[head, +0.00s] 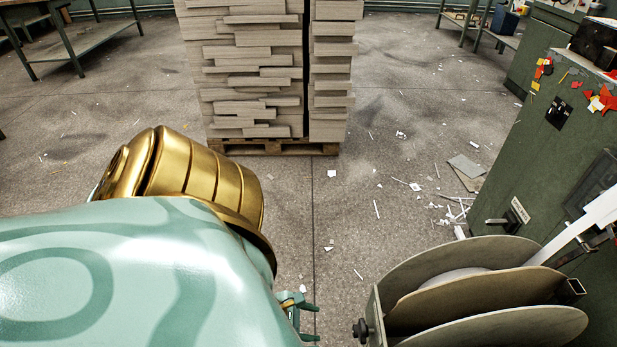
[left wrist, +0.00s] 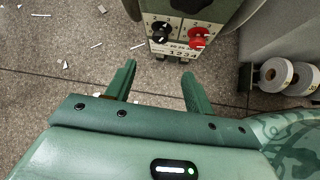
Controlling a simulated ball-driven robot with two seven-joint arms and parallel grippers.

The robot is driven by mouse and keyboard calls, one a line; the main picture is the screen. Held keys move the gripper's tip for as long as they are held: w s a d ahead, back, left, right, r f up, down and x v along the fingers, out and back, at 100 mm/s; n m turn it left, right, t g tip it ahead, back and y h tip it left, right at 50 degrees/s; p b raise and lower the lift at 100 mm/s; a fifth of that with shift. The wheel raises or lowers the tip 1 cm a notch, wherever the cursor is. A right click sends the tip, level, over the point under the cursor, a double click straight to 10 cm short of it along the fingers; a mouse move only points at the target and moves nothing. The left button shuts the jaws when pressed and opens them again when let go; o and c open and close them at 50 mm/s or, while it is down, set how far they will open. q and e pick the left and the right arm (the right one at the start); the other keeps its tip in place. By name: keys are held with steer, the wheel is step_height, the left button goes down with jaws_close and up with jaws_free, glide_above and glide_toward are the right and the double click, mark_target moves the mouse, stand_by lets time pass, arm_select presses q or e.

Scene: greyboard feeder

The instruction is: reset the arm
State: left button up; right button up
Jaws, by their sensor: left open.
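My left arm fills the lower left of the head view, a glossy teal link with a gold joint. My left gripper (head: 311,322) shows only in part past the arm, at the bottom middle, with two short green fingers. In the left wrist view the left gripper (left wrist: 160,82) has its two green fingers apart with nothing between them. Beyond the fingertips is a control panel with a black knob (left wrist: 161,33), a red knob (left wrist: 198,38) and a number counter below them. My right gripper is in neither view.
A pallet (head: 270,146) of stacked greyboard (head: 255,75) stands ahead. A green machine (head: 540,130) and large round discs (head: 470,300) stand at the right. Rolls (left wrist: 275,75) show in the left wrist view. The floor between is open, with paper scraps.

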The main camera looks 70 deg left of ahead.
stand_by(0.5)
